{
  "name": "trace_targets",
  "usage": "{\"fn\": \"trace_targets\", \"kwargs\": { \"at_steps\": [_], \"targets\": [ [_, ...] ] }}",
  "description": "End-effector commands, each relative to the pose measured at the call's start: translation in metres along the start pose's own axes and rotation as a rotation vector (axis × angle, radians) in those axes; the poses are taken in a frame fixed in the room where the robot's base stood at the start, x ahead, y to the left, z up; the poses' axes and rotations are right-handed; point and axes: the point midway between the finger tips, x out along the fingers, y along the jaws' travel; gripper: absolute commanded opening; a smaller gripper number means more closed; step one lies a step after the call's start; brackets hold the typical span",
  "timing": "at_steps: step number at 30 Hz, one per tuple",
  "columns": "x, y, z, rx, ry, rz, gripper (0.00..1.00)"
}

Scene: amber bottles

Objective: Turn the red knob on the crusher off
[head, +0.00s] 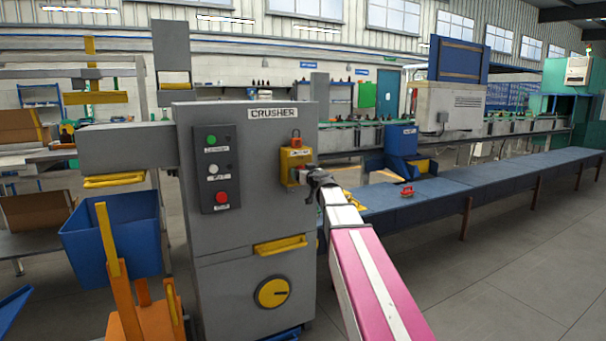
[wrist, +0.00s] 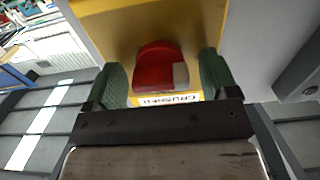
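The crusher (head: 250,215) is a tall grey cabinet with a CRUSHER label. A yellow box (head: 291,157) is on its right part. In the wrist view, the red knob (wrist: 157,67) stands out from the yellow face (wrist: 100,22), with a pale patch at its lower right. A partly hidden label shows below it. My gripper (wrist: 162,80) is open, its green fingertips on either side of the knob with a visible gap at each side. In the head view my gripper (head: 308,176) is at the yellow box and hides the knob's details.
A yellow handle (head: 281,246) and a round yellow dial (head: 265,294) are lower on the cabinet. A blue conveyor (head: 450,191) runs to the right, with clear floor in front.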

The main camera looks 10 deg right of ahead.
Motion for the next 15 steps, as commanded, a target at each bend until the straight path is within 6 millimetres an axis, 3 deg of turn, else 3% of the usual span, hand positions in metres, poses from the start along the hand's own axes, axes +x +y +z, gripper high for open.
{"fn": "trace_targets", "kwargs": {
  "at_steps": [9, 15],
  "targets": [
    [-0.002, 0.000, -0.001, 0.002, 0.001, 0.000, 0.79],
    [-0.018, -0.001, 0.000, 0.003, 0.001, 0.001, 0.79]
  ]
}}
